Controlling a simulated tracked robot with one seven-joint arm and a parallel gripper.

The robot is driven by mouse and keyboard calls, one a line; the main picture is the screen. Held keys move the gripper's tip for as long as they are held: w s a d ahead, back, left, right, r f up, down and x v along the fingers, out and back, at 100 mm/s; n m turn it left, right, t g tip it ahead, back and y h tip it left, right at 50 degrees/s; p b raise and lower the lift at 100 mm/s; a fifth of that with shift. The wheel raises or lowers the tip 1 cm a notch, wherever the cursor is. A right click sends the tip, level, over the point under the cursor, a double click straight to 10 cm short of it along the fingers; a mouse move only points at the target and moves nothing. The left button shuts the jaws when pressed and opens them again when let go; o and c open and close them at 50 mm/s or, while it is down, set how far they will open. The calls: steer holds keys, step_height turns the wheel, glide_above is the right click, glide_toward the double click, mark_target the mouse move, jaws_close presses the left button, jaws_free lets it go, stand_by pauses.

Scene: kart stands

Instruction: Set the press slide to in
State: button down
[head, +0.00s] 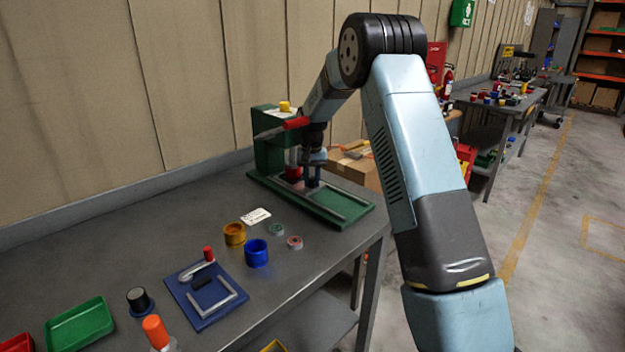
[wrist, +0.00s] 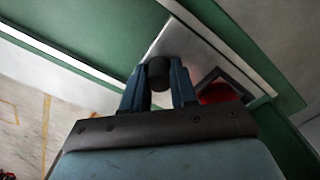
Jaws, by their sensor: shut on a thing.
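The press (head: 270,145) is green with a red lever handle and stands at the back of the bench. Its green base (head: 340,207) has two pale rails running toward the front right. The slide (wrist: 203,50) is a bright metal plate between the rails in the wrist view, with a black knob (wrist: 158,72) and a dark square frame around a red piece (wrist: 217,93). My gripper (head: 313,182) is over the base close to the press body, its fingers (wrist: 159,84) shut on the knob. In the head view my arm and gripper hide much of the slide.
On the bench in front are a yellow cup (head: 235,234), a blue cup (head: 257,253), small rings, a white card (head: 255,216) and a blue fixture (head: 206,296). A green tray (head: 79,325) is at front left. A cardboard box (head: 355,168) stands behind the base.

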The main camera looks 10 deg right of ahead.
steer(key=c, duration=1.3)
jaws_free()
steer(key=shift+w+d+r, duration=0.1)
steer(key=shift+w, duration=0.15)
steer(key=shift+o, duration=0.7)
steer(key=shift+w, duration=0.1)
steer(key=shift+o, duration=1.4)
steer(key=shift+a, duration=0.2)
step_height(320, 180, up, 14)
steer(key=shift+f, duration=0.25)
